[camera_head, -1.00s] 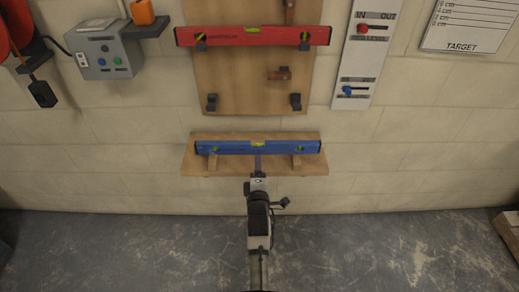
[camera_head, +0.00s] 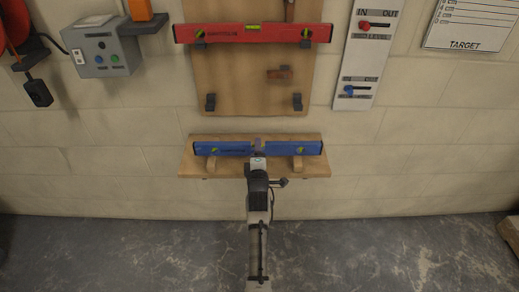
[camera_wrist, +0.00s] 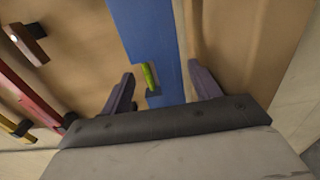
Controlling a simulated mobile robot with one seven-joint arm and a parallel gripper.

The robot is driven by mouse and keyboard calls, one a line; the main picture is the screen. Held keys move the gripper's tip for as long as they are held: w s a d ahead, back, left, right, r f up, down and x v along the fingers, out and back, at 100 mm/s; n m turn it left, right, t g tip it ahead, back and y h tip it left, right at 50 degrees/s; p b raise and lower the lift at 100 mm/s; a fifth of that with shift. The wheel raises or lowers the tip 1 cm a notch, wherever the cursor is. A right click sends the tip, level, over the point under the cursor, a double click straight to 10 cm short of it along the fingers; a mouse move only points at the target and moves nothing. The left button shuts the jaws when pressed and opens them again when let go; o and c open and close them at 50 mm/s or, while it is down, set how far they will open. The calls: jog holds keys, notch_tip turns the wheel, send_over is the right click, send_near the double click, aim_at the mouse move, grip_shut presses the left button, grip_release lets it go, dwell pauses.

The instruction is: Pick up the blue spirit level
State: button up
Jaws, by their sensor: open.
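The blue spirit level (camera_head: 222,149) lies lengthwise on a small wooden shelf (camera_head: 187,166) on the wall, resting on wooden blocks. My gripper (camera_head: 257,144) is over the middle of the level and hides its centre vial in the head view. In the wrist view the blue level (camera_wrist: 146,40) runs between the two open fingers of my gripper (camera_wrist: 163,88), with its green vial just in front of the palm.
A red spirit level (camera_head: 225,33) rests on brackets on a wooden board (camera_head: 235,78) above the shelf. Two empty brackets (camera_head: 210,102) sit lower on that board. A grey control box (camera_head: 102,55) is at left and an IN/OUT panel (camera_head: 366,50) at right.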

jog(key=shift+r, duration=0.1)
jog(key=c, duration=0.9)
jog(key=shift+r+p, duration=0.8)
jog(key=shift+r, duration=0.3)
jog(key=shift+s+p, duration=1.7)
jog(key=shift+s, duration=3.3)
